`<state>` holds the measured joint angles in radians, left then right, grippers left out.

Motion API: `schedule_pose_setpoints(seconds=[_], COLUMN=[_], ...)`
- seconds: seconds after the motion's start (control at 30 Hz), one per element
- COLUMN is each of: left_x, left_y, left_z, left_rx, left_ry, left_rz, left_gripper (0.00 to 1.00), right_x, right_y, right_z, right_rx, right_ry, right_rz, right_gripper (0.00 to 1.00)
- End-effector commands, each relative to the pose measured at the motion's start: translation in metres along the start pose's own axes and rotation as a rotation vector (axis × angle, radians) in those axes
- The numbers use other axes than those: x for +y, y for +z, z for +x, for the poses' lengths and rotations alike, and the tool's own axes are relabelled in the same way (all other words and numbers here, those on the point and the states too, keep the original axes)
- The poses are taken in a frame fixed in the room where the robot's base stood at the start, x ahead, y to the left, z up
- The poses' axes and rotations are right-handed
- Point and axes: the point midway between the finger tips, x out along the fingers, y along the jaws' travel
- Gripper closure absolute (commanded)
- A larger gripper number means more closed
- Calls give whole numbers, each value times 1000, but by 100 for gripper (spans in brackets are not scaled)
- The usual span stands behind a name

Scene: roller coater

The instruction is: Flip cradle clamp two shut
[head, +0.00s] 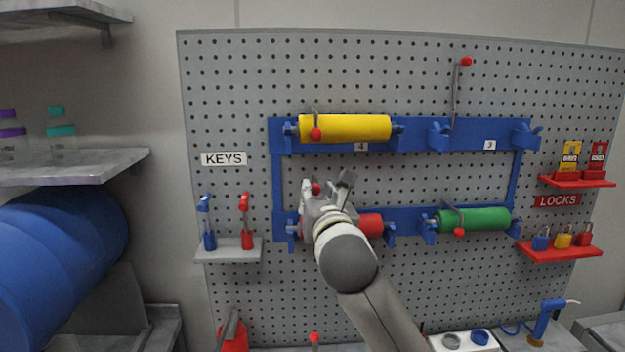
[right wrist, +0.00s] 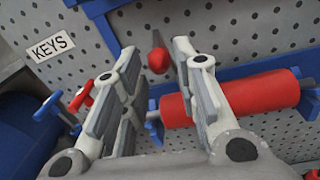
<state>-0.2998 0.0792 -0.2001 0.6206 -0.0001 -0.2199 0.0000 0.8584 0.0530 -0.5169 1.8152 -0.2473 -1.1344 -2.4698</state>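A red roller (head: 371,225) rests in the lower left cradle of the blue rack and also shows in the right wrist view (right wrist: 235,95). Its clamp lever stands raised, with a red ball knob (head: 316,188) above the roller; the knob also shows in the right wrist view (right wrist: 158,60). No number label shows at this cradle; my arm covers part of it. My right gripper (head: 328,183) is open, with the knob between its spread fingers (right wrist: 158,58) in the wrist picture. I cannot tell whether a finger touches it. My left gripper is out of view.
A yellow roller (head: 345,128) above has its lever folded down. A green roller (head: 485,219) at right also has its lever down. The empty cradle labelled 3 has a raised lever (head: 455,95). A key shelf (head: 228,252) is close on the left; a lock shelf (head: 560,250) is far right.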

Motion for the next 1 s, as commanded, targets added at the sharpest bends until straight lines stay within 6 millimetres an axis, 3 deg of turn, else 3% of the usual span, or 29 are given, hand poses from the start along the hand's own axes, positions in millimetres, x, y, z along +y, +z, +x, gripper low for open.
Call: schedule_pose_setpoints(seconds=[0.2,0.4,0.87,1.0], left_x=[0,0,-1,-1], left_y=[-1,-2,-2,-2], left_z=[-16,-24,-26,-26], left_rx=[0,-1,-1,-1], left_ry=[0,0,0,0], left_rz=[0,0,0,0], left_gripper=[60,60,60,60], right_x=[1,0,0,0], right_y=[2,2,0,0], right_z=[33,54,63,63], right_rx=[3,1,-1,-1], right_ry=[0,-1,0,0], right_rz=[2,0,0,0], right_gripper=[72,72,72,86])
